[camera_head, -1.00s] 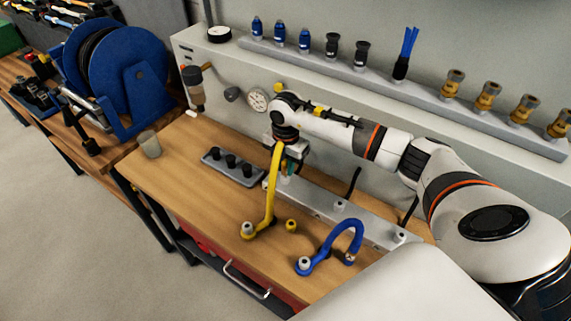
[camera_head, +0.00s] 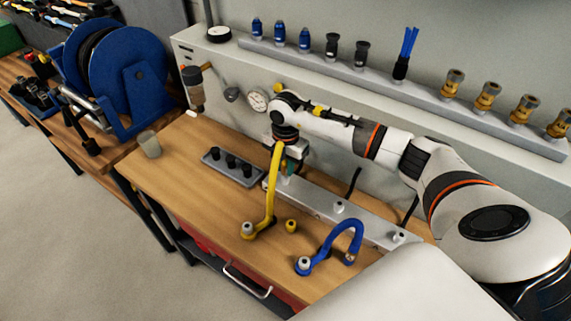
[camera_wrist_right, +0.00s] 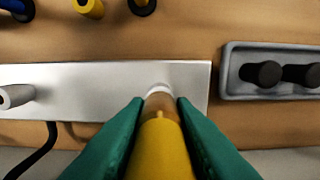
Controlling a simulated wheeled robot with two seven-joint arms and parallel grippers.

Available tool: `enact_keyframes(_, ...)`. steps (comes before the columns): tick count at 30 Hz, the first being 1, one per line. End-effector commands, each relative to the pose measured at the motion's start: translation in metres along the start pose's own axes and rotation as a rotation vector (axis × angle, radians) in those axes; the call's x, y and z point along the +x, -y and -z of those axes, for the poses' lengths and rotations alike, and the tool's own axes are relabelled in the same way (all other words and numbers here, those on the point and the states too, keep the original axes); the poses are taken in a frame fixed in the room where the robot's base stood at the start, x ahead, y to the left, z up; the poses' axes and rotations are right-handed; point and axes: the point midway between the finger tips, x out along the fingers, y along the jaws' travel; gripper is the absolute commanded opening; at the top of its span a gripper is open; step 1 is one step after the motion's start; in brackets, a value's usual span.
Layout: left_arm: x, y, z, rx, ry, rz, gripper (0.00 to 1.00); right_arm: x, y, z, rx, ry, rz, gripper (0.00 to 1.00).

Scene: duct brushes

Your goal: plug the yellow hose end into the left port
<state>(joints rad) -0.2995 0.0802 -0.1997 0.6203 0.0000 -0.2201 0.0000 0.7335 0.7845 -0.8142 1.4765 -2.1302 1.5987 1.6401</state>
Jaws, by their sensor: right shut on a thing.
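The yellow hose (camera_head: 270,195) rises from the table in an arc to my right gripper (camera_head: 287,167). In the right wrist view the green fingers (camera_wrist_right: 158,120) are shut on the yellow hose end (camera_wrist_right: 160,150), whose tan tip points at the silver port bar (camera_wrist_right: 90,78). A pale ring (camera_wrist_right: 159,88) shows at the tip, over the bar's end that is left in the head view. I cannot tell whether the tip is inside the left port, as hose and fingers hide it. The bar's middle port (camera_head: 339,206) and right port (camera_head: 399,237) stand empty. My left gripper is out of view.
A blue hose (camera_head: 343,232) arches on the table in front of the bar. A grey tray (camera_head: 249,180) with black plugs lies just left of the bar. A grey cup (camera_head: 149,144) stands at the table's left.

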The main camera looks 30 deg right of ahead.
Motion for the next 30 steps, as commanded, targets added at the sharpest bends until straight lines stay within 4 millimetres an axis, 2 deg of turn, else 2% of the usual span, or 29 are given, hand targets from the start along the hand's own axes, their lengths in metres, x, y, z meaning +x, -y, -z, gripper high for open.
enact_keyframes(21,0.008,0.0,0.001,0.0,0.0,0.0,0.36,0.011,0.0,0.0,0.0,0.0,0.0,0.0)
enact_keyframes(22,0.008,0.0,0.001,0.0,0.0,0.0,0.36,0.011,0.0,0.0,0.0,0.0,0.0,0.24)
enact_keyframes(24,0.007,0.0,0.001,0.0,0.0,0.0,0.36,0.01,0.0,0.0,0.0,0.0,0.0,0.35)
enact_keyframes(27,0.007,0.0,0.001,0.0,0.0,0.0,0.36,0.01,0.0,0.0,0.0,0.0,0.0,0.48)
enact_keyframes(30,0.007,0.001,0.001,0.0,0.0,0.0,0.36,0.01,0.0,0.0,0.0,0.0,0.0,0.48)
